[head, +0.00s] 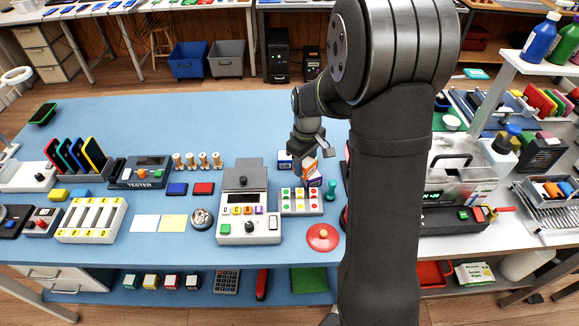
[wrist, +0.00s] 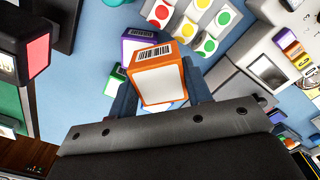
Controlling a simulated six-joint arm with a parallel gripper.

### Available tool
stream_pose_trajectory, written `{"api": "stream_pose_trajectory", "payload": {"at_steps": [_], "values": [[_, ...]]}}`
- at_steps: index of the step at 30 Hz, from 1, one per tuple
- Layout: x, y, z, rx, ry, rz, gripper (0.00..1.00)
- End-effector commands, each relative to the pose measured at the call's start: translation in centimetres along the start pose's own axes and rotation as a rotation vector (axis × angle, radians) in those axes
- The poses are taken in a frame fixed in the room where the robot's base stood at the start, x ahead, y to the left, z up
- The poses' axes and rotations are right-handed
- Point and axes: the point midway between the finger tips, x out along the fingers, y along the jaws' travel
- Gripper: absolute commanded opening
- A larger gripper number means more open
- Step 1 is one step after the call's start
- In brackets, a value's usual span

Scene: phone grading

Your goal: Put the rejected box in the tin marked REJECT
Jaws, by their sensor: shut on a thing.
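My gripper (head: 309,152) points down above the right part of the blue table. It is shut on an orange and white box (wrist: 160,80) with a barcode label, and its fingers lie on either side of the box. In the head view the orange box (head: 308,170) is small and tilted, above the back of the dotted tray. A purple box (wrist: 138,40) with a barcode shows just beyond it in the wrist view. I cannot read the word REJECT anywhere, so I cannot tell which thing is that tin.
A white tray with coloured dots (head: 301,201) stands below the gripper. A red round thing with a knob (head: 322,237) lies in front of it. A grey machine (head: 248,212) with lettered tiles stands left. My arm hides part of the table's right side.

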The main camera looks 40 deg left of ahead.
Motion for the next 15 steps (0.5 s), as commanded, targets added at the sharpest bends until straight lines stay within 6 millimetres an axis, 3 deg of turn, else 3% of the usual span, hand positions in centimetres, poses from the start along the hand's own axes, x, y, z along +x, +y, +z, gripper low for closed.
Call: {"api": "stream_pose_trajectory", "payload": {"at_steps": [3,10,15], "values": [[-1.5,1.0,2.2,0.004,0.002,0.002,0.22],[-3.1,2.1,4.9,0.012,0.0,0.0,0.22],[-4.1,2.4,8.8,0.174,0.001,0.001,0.22]]}}
